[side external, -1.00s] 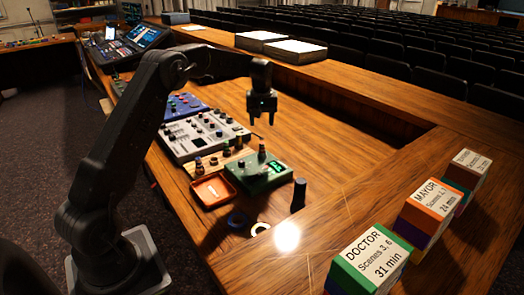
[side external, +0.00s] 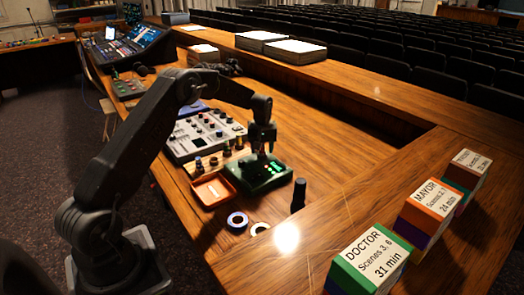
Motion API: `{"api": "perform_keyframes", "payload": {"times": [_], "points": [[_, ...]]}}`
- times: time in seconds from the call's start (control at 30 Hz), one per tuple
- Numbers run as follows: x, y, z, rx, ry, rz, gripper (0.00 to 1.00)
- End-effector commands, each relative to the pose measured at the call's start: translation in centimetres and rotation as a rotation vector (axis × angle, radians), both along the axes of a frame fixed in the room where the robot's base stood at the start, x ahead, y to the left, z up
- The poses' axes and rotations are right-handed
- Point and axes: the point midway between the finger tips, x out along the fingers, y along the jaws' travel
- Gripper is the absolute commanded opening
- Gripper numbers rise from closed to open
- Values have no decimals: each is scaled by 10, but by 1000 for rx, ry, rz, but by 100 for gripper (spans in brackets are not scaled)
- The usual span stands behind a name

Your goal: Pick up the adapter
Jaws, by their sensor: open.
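My gripper (side external: 262,148) is open and points down over the green box (side external: 272,180) with a lit green display. A small dark upright piece with a brassy band, probably the adapter, stood at this box's back edge a second ago; the fingers now cover that spot and mostly hide it. I cannot tell whether the fingers touch it. Several similar small plugs or adapters (side external: 199,166) stand in a row on a light wooden block left of the gripper.
An orange tray (side external: 213,190) sits left of the green box. A grey mixer (side external: 205,135) stands behind. A dark cylinder (side external: 299,194) stands upright at right, and two rings (side external: 237,222) lie in front. Lettered cubes (side external: 370,258) stand at the right. The desk right of the gripper is clear.

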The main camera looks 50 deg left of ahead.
Motion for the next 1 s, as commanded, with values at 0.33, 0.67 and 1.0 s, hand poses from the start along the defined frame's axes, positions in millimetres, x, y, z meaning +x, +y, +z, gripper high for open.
{"api": "perform_keyframes", "payload": {"times": [0.33,0.67,1.0], "points": [[0,0,1,0,0,0,32],[0,0,1,0,0,0,0],[0,0,4,0,-1,0,0]]}}
